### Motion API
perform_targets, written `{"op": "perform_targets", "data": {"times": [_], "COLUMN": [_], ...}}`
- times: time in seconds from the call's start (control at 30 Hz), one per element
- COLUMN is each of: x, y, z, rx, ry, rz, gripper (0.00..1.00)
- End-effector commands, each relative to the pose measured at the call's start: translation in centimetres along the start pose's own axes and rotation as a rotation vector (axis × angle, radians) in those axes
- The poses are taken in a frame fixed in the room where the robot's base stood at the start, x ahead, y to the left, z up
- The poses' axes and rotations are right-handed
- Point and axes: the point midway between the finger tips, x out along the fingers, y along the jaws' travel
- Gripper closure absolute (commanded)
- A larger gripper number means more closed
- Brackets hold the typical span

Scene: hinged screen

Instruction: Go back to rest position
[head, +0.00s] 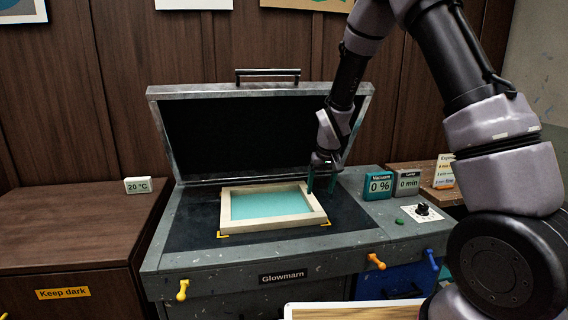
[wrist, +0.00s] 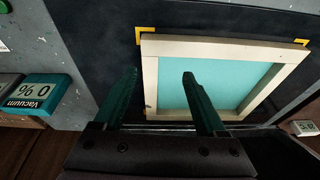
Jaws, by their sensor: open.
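My gripper (head: 322,183) is open, with its green fingers pointing down near the right back corner of a pale wooden frame. In the wrist view, its two fingers (wrist: 160,92) stand apart with nothing between them except a view of the frame's edge. The wooden frame (head: 322,216) has a teal mesh (head: 268,204) and lies flat on the dark bed of the grey exposure unit (head: 160,262). The frame's light rim also shows in the wrist view (wrist: 150,75). I cannot tell whether a finger touches the frame.
The unit's hinged lid (head: 250,135) stands open behind the bed, close to my arm. Vacuum (head: 378,186) and lamp (head: 407,183) displays, a knob (head: 422,209) and a green button (head: 399,221) are at the right.

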Motion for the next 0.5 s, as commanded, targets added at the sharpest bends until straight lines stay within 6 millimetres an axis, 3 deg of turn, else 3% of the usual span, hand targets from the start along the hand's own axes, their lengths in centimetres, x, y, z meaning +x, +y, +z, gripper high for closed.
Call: {"op": "perform_targets", "data": {"times": [0.27,0.37,0.5], "x": [-6.4,-9.5,-15.4], "y": [1.7,2.5,4.1], "z": [-0.1,0.1,1.4], "rx": [0.075,0.112,0.181], "ry": [0.040,0.060,0.100], "rz": [-0.026,-0.038,-0.062], "gripper": [0.26,0.26,0.26]}}
